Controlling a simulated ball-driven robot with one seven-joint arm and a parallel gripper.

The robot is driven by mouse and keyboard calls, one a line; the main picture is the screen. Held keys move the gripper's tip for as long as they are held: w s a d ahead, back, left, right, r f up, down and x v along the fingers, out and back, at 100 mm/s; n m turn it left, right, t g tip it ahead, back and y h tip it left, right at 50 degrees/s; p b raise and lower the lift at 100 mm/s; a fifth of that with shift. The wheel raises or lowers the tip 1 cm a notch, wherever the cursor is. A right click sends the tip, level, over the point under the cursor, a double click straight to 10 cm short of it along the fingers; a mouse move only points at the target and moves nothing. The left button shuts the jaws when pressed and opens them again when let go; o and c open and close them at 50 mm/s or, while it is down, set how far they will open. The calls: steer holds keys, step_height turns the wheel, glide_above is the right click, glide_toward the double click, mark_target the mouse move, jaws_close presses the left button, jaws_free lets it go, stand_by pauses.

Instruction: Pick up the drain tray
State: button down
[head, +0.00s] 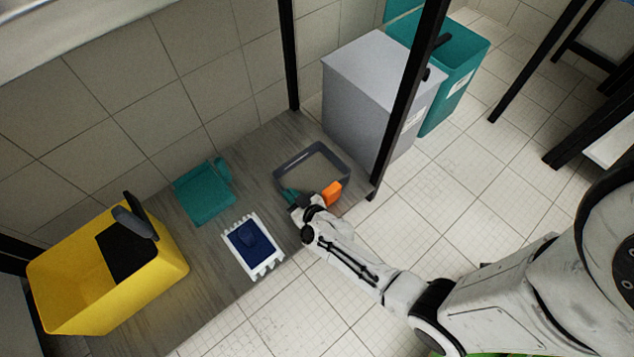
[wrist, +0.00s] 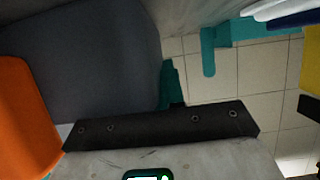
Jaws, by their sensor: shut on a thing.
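The drain tray, which I take to be the grey open-topped tray (head: 318,147), is at the right end of the wooden shelf in the head view. An orange part (head: 331,192) and a small teal part (head: 289,195) show at its near side. My gripper (head: 302,203) is at the tray's near-left edge, between these parts, and is shut on it. In the wrist view the grey tray (wrist: 85,50) fills the upper left, with the orange part (wrist: 25,115) at the left edge. The fingertips and exact grip point are hidden.
A white rack with a dark blue insert (head: 252,247), a teal tray (head: 204,193) and a yellow bin (head: 60,290) stand to the left. A grey box (head: 370,90) and a teal bin (head: 460,75) stand beyond. Black posts (head: 400,100) flank the grey tray. Tiled floor is clear in front.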

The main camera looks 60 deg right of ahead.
steer(key=shift+r, duration=0.2)
step_height(320, 180, up, 3)
steer(key=p, duration=0.3)
steer(key=d+r+p+v, duration=0.1)
steer(key=p+v, duration=0.2)
steer(key=v, duration=0.5)
steer(key=w+d+r+p+v, duration=0.1)
steer(key=p+v, duration=0.3)
steer(key=v, duration=0.4)
steer(key=shift+s+r, duration=0.25)
steer(key=shift+r, duration=0.55)
steer(key=shift+a+r, duration=0.1)
